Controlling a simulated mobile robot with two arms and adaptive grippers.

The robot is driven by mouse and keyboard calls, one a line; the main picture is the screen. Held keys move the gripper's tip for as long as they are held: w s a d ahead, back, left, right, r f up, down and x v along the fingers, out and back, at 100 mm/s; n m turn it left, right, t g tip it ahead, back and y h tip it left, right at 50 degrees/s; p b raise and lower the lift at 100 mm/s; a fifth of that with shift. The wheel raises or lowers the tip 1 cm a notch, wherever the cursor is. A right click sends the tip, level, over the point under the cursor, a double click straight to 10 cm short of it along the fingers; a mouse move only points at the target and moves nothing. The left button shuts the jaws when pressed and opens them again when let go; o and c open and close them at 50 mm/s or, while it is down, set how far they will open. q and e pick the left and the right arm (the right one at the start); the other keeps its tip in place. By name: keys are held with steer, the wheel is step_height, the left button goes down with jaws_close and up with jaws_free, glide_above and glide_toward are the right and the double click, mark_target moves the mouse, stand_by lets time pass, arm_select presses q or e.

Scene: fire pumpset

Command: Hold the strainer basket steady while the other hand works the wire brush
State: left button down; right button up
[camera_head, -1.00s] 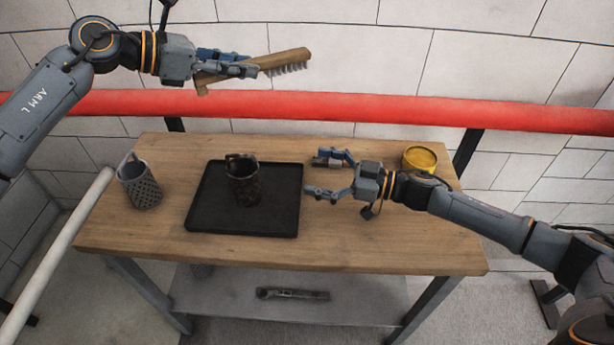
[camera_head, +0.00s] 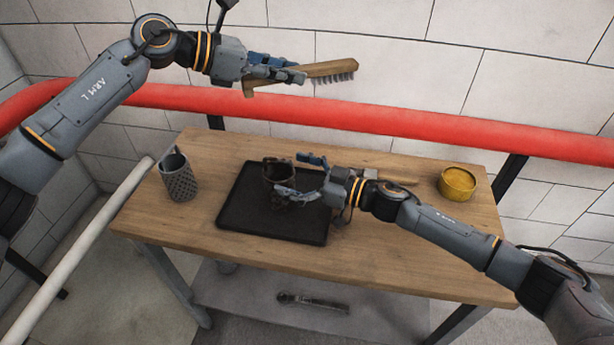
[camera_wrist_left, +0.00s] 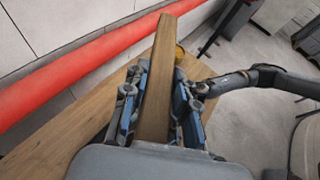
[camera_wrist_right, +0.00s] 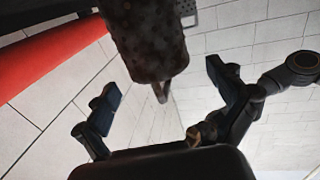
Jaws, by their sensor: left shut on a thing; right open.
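The dark, rusty strainer basket (camera_head: 276,172) stands on the black tray (camera_head: 250,222), partly hidden by my right gripper. My right gripper (camera_head: 292,176) is open with its fingers at the basket's right side. In the right wrist view the basket (camera_wrist_right: 148,40) shows between and beyond the spread fingers (camera_wrist_right: 162,84), with gaps on both sides. My left gripper (camera_head: 296,76) is shut on the wooden handle of the wire brush (camera_head: 330,68), raised above the table's back edge, bristles down. The left wrist view shows the handle (camera_wrist_left: 156,95) between both fingers.
A grey perforated basket (camera_head: 179,182) stands at the table's left. A yellow tin (camera_head: 457,184) stands at the right. A wooden-handled tool (camera_head: 398,176) lies partly behind my right arm. A red pipe (camera_head: 400,124) runs behind the table. A metal tool (camera_head: 312,302) lies on the lower shelf.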

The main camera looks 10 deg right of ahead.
steer(key=shift+w+a, duration=0.1)
steer(key=shift+a, duration=0.1)
steer(key=c, duration=1.6)
steer(key=shift+o, duration=0.2)
